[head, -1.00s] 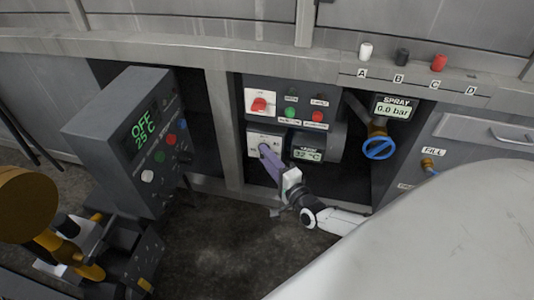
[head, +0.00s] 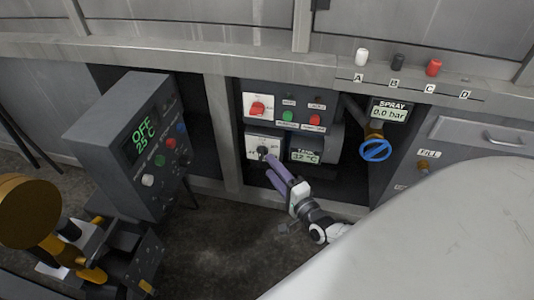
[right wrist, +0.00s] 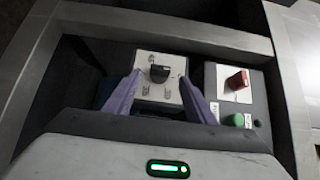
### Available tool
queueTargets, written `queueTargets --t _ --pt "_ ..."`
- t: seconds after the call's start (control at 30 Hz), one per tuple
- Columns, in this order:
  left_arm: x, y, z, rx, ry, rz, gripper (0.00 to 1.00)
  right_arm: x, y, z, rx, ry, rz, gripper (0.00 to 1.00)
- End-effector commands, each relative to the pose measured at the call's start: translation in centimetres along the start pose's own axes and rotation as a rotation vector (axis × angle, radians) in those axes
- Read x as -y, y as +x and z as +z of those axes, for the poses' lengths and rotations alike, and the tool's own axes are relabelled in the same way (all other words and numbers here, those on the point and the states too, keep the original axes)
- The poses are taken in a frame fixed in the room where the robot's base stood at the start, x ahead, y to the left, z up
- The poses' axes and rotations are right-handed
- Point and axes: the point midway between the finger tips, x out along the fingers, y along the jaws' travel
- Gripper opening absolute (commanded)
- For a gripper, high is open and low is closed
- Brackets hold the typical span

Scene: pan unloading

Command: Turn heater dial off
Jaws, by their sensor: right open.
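The dial (head: 263,153) is a small black knob on a white plate (head: 252,146), low on the left of the dark control panel. In the right wrist view, the dial (right wrist: 159,73) shows clearly on its marked plate, with its pointer roughly crosswise; the labels are too small to read. My right gripper (head: 270,166), with purple fingers, is open just in front of the dial. In the right wrist view its fingers (right wrist: 160,80) stand on either side of the knob, apart from it. I cannot make out my left gripper.
A red switch (head: 258,107) sits above the dial, with green and red buttons beside it. A small temperature display (head: 305,156) is to its right. A blue valve wheel (head: 376,150) is further right. A grey box (head: 120,145) reading OFF 25°C stands left.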

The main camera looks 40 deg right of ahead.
Motion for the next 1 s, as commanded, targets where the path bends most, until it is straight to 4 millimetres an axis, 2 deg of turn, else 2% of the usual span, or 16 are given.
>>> queueTargets --t 0.1,0.33,0.6,1.0 --pt "0.5 0.0 0.6 0.03 0.003 -0.018 0.31 0.2 -2.5 0.0 0.001 -0.001 0.002 0.5" --pt "0.9 -0.2 0.1 -0.005 -0.008 -0.035 0.31 0.1 -5.3 0.0 0.0 0.0 0.001 0.5" --pt "0.8 -0.3 0.9 0.002 -0.019 -0.036 0.31 0.1 -5.7 0.0 0.0 -0.001 -0.001 0.5" --pt "0.9 -0.4 0.2 -0.01 -0.022 -0.04 0.31 0.2 -5.7 0.0 0.001 -0.001 -0.001 0.5"
